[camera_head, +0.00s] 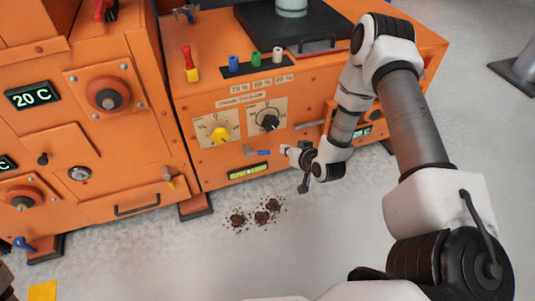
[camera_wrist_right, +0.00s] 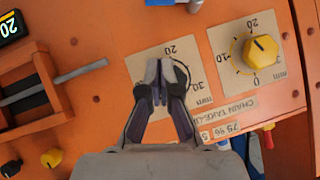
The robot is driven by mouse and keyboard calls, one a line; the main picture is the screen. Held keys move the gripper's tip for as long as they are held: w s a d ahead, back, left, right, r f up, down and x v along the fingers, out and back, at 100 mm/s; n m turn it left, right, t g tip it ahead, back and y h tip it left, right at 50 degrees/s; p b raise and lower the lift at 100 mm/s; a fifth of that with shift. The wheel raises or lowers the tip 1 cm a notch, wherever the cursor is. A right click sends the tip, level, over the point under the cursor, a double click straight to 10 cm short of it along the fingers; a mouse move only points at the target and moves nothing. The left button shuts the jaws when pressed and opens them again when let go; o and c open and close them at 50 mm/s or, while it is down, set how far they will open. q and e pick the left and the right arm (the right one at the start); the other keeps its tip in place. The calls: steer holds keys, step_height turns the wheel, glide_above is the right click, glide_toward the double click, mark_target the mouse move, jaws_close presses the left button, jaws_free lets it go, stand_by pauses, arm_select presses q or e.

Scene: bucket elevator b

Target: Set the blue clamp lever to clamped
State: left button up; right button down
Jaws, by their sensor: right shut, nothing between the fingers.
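The blue clamp lever (camera_head: 264,152) is on the front of the orange machine, below the two dials. Its blue handle points right from a grey pivot, roughly level. In the right wrist view, which is turned upside down, part of the blue handle (camera_wrist_right: 160,2) shows at the top edge. My right gripper (camera_head: 291,151) is just right of the lever's handle in the head view; whether they touch cannot be told. In the wrist view its fingers (camera_wrist_right: 162,75) are shut and empty, in front of the black dial.
A yellow dial (camera_head: 219,134) and a black dial (camera_head: 268,119) sit above the lever. A green level gauge (camera_head: 247,171) is below it. Another blue-handled lever (camera_head: 25,243) is at lower left. Dark crumbs (camera_head: 267,207) lie on the open floor.

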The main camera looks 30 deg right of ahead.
steer(key=shift+f, duration=0.1)
steer(key=s+f+b+x, duration=0.1)
steer(key=f+b+x, duration=0.1)
steer(key=b+x, duration=0.6)
steer(key=w+a+f, duration=0.1)
steer(key=w+f, duration=0.1)
steer(key=w, duration=0.1)
steer(key=shift+w+f, duration=0.3)
steer(key=shift+f, duration=0.1)
